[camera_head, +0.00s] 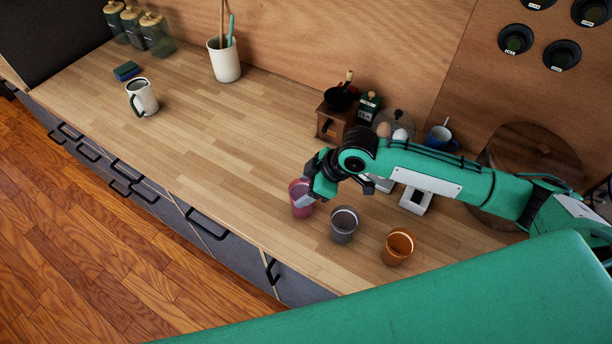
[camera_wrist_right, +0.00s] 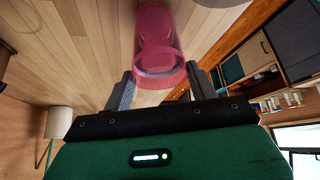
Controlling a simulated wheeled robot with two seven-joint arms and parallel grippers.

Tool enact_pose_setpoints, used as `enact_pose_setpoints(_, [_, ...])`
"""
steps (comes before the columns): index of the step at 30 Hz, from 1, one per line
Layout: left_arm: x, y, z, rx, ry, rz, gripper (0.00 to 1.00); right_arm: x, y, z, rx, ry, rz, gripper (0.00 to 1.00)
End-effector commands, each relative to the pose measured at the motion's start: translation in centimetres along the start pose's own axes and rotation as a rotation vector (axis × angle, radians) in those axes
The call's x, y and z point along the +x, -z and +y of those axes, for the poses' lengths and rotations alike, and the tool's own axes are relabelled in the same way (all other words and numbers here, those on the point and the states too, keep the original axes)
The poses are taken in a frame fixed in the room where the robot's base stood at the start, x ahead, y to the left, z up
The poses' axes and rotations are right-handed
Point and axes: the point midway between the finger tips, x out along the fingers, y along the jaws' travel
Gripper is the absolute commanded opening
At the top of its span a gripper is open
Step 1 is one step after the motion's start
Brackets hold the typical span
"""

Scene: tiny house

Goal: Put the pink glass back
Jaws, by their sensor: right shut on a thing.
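The pink glass (camera_head: 301,198) is at the left end of a row of glasses on the wooden counter. My right gripper (camera_head: 312,192) is shut on it, reaching in from the right. In the right wrist view the pink glass (camera_wrist_right: 160,50) is between the two fingers of my right gripper (camera_wrist_right: 163,88). I cannot tell whether its base touches the counter. A grey glass (camera_head: 343,224) and an orange glass (camera_head: 398,246) stand upright to its right, apart from each other. My left gripper is not in view.
A white mug (camera_head: 142,97), a sponge (camera_head: 126,70) and a utensil crock (camera_head: 223,60) stand on the counter's left half. A coffee grinder (camera_head: 334,122) and a blue mug (camera_head: 439,136) are near the wall. The counter (camera_head: 190,135) left of the pink glass is clear.

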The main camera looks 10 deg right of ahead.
Motion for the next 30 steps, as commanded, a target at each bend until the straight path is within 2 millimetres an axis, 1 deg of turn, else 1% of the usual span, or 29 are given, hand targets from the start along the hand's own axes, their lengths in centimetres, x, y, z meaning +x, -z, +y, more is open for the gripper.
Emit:
enact_pose_setpoints(3, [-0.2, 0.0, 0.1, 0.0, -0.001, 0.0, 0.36, 0.5, -0.3, 0.0, 0.0, -0.002, 0.002, 0.01])
enact_pose_setpoints(13, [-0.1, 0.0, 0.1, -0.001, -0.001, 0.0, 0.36, 0.7, -0.4, 0.0, -0.001, -0.002, 0.002, 0.01])
enact_pose_setpoints(14, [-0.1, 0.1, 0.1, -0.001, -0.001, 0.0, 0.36, 0.7, -0.5, 0.0, 0.0, -0.001, 0.001, 0.64])
enact_pose_setpoints(16, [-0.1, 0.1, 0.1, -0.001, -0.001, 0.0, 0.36, 0.7, -0.5, 0.0, 0.0, -0.001, 0.001, 0.78])
enact_pose_setpoints(17, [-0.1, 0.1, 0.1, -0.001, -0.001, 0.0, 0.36, 0.7, -0.4, 0.0, 0.0, -0.001, 0.001, 0.8])
enact_pose_setpoints(26, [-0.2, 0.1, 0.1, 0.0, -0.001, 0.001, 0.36, 0.5, -0.3, 0.0, -0.001, -0.002, 0.001, 0.8])
enact_pose_setpoints(28, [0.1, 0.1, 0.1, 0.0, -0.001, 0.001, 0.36, 0.1, -0.4, 0.1, -0.001, -0.002, 0.001, 0.8])
enact_pose_setpoints(30, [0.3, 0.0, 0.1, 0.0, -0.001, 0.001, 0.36, -0.8, -0.4, 0.1, -0.002, -0.004, 0.001, 0.8])
